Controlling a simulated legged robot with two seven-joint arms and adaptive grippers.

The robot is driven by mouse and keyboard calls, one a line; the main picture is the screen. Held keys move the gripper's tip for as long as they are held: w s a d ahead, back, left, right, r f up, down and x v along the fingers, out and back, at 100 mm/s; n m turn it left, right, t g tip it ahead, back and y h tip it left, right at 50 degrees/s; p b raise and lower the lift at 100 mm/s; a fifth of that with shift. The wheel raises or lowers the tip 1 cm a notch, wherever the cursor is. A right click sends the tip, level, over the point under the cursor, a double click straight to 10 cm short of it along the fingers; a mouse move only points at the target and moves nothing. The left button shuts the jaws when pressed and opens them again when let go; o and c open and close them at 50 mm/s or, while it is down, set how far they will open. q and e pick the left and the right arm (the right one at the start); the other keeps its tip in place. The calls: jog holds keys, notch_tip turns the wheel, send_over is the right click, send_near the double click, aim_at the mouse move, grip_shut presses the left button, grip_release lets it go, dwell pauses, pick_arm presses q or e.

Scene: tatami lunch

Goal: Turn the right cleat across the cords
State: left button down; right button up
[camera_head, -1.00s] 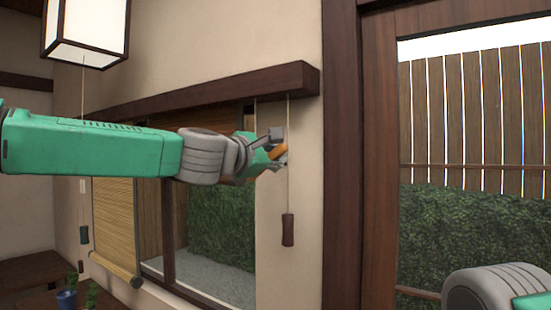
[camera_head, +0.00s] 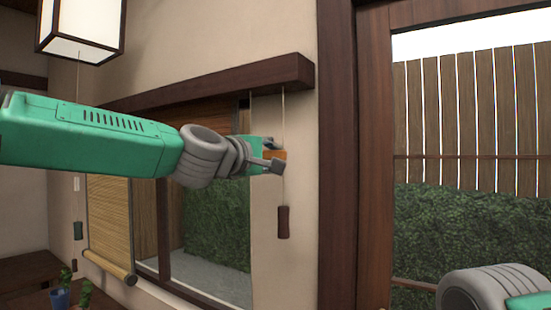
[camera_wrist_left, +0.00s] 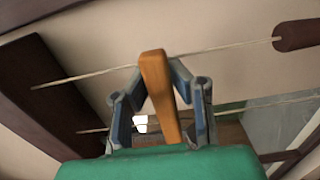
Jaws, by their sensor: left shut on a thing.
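The right cleat (camera_head: 273,155) is an orange-brown wooden bar by the wall under the dark wooden rail. My left gripper (camera_head: 270,162) is shut on it. In the left wrist view the cleat (camera_wrist_left: 157,85) stands between the two fingers, and its tip overlaps the upper cord (camera_wrist_left: 215,48). It lies roughly crosswise to both cords there; I cannot tell whether it touches them. In the head view the right cord (camera_head: 283,115) hangs past the fingertips to a dark brown pull (camera_head: 284,222). My fingers hide the cleat's mount.
A dark rail (camera_head: 215,85) runs above the window. A rolled bamboo blind (camera_head: 110,225) hangs at left, with a paper lantern (camera_head: 82,28) above. A wooden door frame (camera_head: 337,160) stands to the right. Wall below the pull is clear.

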pick_arm(q)
jog(key=shift+d+f, duration=0.15)
jog(key=shift+f, duration=0.35)
jog(key=c, duration=1.7)
grip_release()
jog(key=shift+c, duration=0.2)
jog(key=o, duration=0.3)
jog(key=shift+o, duration=0.2)
jog(key=shift+a+r, duration=0.2)
jog(key=shift+s+a+r, duration=0.1)
jog(key=v, duration=1.2)
